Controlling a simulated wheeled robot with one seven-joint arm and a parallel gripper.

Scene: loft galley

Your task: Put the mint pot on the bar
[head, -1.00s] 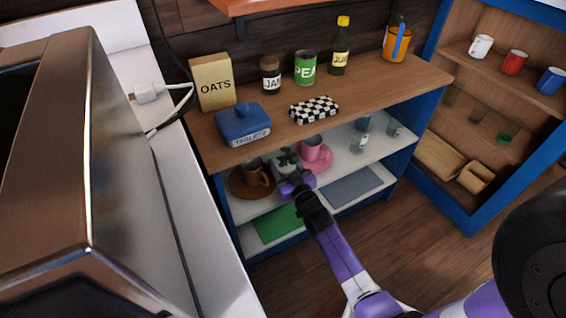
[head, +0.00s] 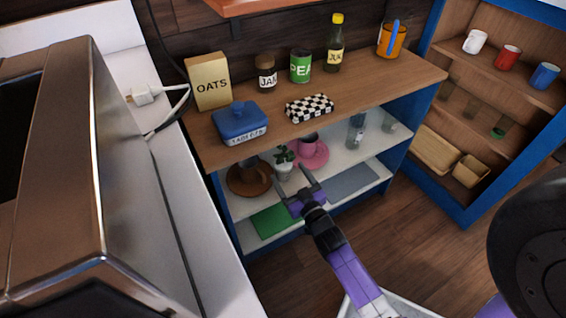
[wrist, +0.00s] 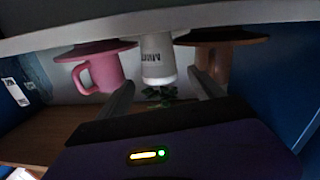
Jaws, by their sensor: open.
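The mint pot (head: 284,170) is a small white pot with a green plant, standing on the white shelf under the wooden top. It stands between a brown cup on a brown saucer and a pink cup on a pink saucer. In the wrist view the picture is upside down, and the pot (wrist: 158,60) with its label shows just ahead of the fingers. My gripper (head: 291,184) is open and empty at the front of the shelf, its fingers pointing at the pot. The wooden top (head: 372,87) above the shelf looks like the bar, though I cannot be sure.
The brown saucer (head: 235,181) and pink saucer (head: 320,157) flank the pot closely. The shelf's overhang lies close above.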

